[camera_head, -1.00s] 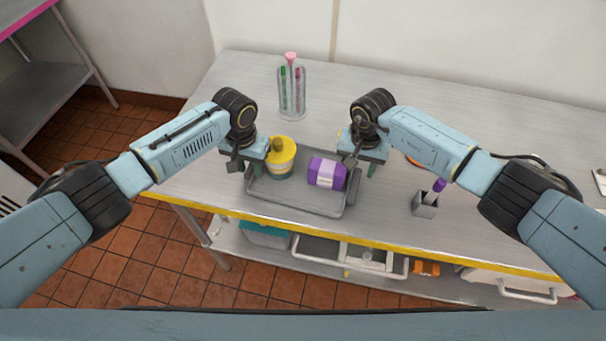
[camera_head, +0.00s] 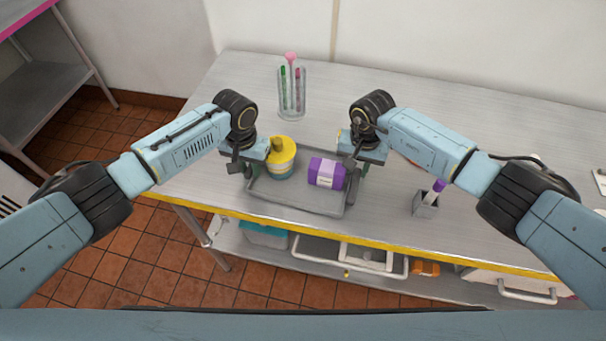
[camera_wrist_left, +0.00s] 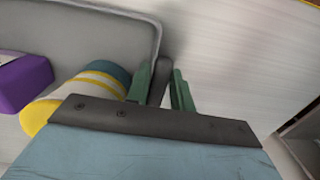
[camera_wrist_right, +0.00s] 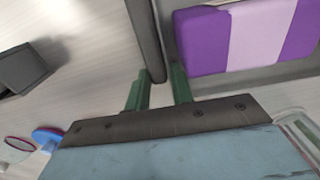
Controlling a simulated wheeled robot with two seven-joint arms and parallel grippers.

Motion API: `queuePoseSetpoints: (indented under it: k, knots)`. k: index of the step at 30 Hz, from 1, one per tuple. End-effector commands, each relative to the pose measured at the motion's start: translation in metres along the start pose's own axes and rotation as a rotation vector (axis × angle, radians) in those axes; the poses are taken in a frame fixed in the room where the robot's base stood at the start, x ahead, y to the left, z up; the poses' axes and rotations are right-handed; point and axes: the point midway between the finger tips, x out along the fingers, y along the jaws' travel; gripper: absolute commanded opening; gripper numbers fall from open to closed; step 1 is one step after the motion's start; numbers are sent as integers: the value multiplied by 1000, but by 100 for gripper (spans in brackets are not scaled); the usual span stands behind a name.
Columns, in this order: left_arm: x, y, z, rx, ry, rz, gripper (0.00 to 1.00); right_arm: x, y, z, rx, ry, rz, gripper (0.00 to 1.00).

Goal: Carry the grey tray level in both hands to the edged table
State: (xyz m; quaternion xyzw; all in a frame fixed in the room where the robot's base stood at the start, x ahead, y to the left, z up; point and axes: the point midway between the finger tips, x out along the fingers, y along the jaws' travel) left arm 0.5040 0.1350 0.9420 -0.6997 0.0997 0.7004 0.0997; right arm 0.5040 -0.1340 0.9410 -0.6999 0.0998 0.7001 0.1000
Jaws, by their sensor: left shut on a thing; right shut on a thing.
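The grey tray (camera_head: 300,203) sits on the yellow-edged metal table (camera_head: 170,184) and looks level. It carries a yellow, white and teal tub (camera_head: 282,160) at its left and a purple and white box (camera_head: 326,173) at its right. My left gripper (camera_head: 252,168) is shut on the tray's left rim; the rim shows between its green fingers in the left wrist view (camera_wrist_left: 158,85). My right gripper (camera_head: 360,168) is shut on the right rim, which stands between its fingers in the right wrist view (camera_wrist_right: 158,75). Any gap under the tray cannot be told.
A clear holder with coloured tubes (camera_head: 292,95) stands behind the tray. A small grey holder with a purple-topped item (camera_head: 425,206) stands to its right. Bins sit on the lower shelf (camera_head: 230,240). A pink-edged metal table (camera_head: 45,85) stands at the far left, across tiled floor.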

Motion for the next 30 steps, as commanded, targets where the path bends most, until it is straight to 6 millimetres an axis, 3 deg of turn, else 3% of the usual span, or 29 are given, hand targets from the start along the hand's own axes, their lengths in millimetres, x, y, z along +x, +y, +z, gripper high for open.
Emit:
queuePoseSetpoints:
  k: [8,21,30]
  knots:
    - [-10,0,-1,-1,1,-1,0,-10,0,-1,1,1,0,0]
    - [-47,-1,0,-1,1,-1,0,-47,0,0,1,1,1,0]
    - [-51,-1,0,-1,1,-1,0,-50,1,0,1,0,1,0]
